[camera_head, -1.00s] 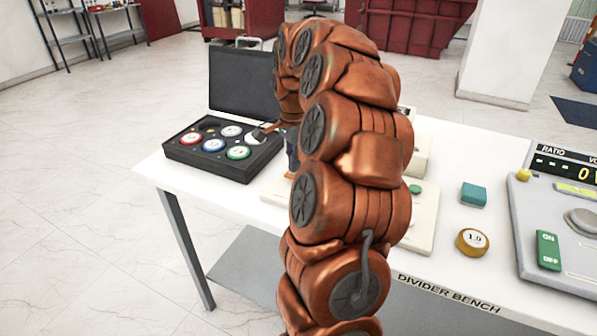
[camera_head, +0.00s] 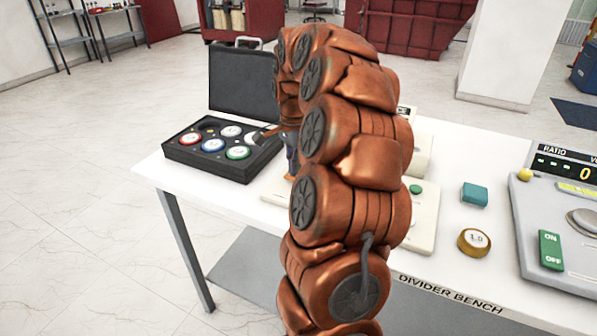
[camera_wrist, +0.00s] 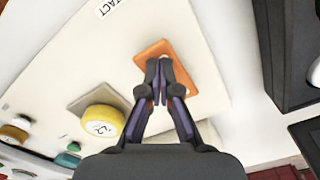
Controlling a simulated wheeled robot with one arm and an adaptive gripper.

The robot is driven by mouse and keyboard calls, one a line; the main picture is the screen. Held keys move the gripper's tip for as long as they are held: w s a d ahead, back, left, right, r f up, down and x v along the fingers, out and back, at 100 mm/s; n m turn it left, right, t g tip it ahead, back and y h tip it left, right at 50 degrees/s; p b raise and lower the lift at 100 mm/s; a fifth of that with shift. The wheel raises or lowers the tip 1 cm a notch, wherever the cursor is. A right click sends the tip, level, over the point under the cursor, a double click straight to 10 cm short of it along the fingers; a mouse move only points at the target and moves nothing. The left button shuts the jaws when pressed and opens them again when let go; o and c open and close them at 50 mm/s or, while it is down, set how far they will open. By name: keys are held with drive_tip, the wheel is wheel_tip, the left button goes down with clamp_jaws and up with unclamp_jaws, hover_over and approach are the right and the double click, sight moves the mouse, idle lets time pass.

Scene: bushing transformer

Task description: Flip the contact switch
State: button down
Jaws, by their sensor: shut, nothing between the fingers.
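In the wrist view, an orange rectangular plate (camera_wrist: 182,72) lies on a cream panel (camera_wrist: 85,60), near a partly cut-off label ending in "TACT" (camera_wrist: 108,5). My gripper (camera_wrist: 157,90) has its fingertips together over this plate, with nothing between them. Whether the tips touch the plate cannot be told. The fingers hide part of it.
A yellow-rimmed disc (camera_wrist: 103,122) sits on a grey pad close left of my fingers. In the head view, an open black case (camera_head: 185,160) with coloured discs stands at the bench's left. A console with a green ON/OFF switch (camera_head: 550,250) is at the right.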

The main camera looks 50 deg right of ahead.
drive_tip(key=shift+f, duration=0.15)
drive_tip(key=shift+r+p, duration=0.4)
drive_tip(key=shift+r, duration=3.1)
